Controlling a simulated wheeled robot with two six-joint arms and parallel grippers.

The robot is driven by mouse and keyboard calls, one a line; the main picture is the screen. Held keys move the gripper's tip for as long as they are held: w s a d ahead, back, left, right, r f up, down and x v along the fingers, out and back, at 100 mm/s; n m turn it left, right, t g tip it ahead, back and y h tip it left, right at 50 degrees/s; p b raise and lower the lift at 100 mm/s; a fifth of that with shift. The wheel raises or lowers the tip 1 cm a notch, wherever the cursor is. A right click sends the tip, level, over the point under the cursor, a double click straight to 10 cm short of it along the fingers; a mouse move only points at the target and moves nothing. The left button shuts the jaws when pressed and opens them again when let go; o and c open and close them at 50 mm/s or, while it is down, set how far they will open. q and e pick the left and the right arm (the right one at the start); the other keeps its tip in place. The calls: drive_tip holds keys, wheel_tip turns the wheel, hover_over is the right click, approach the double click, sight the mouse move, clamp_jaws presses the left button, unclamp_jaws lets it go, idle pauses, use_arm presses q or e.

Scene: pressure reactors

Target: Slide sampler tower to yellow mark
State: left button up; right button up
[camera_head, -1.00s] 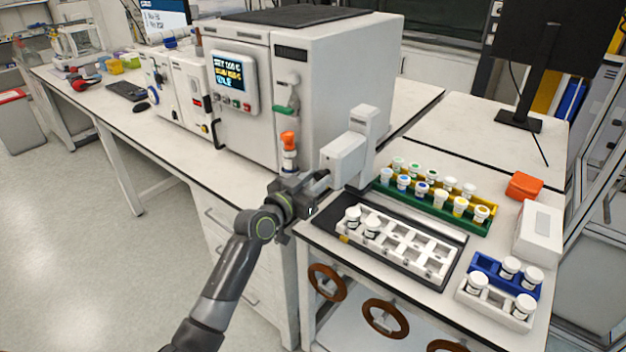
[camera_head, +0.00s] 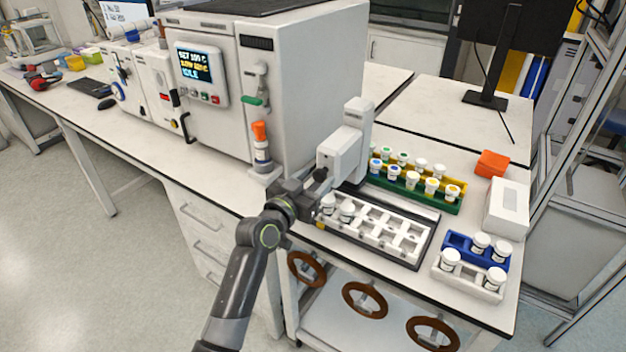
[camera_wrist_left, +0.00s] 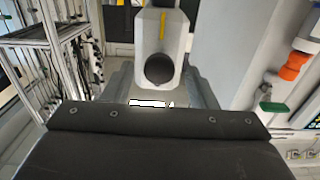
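The white sampler tower (camera_head: 352,135) stands upright on the right bench, behind the left end of the white rack. A black round knob (camera_head: 320,174) is on its near-left face. My left gripper (camera_head: 314,184) is right at that face, level with the knob. In the left wrist view the tower (camera_wrist_left: 178,55) stands straight ahead, with the knob (camera_wrist_left: 159,69) and a yellow strip (camera_wrist_left: 163,25). Grey parts lie below and beside the knob, and the finger opening is unclear. A small yellow patch (camera_head: 320,225) shows at the rack's near-left corner. My right gripper is out of view.
The white rack (camera_head: 385,238) holds white-capped vials at its left end. Behind it is a green and yellow vial rack (camera_head: 408,195). A large white reactor cabinet (camera_head: 292,95) and an orange-capped bottle (camera_head: 261,146) stand left. A blue holder (camera_head: 458,244) is at right.

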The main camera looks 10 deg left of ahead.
use_arm(q)
drive_tip(key=shift+s+a, duration=0.25)
drive_tip(key=shift+s, duration=0.3)
drive_tip(key=b+v, duration=0.3)
drive_tip(key=v, duration=1.3)
drive_tip(key=shift+s+r, duration=0.1)
drive_tip(key=shift+s, duration=0.05)
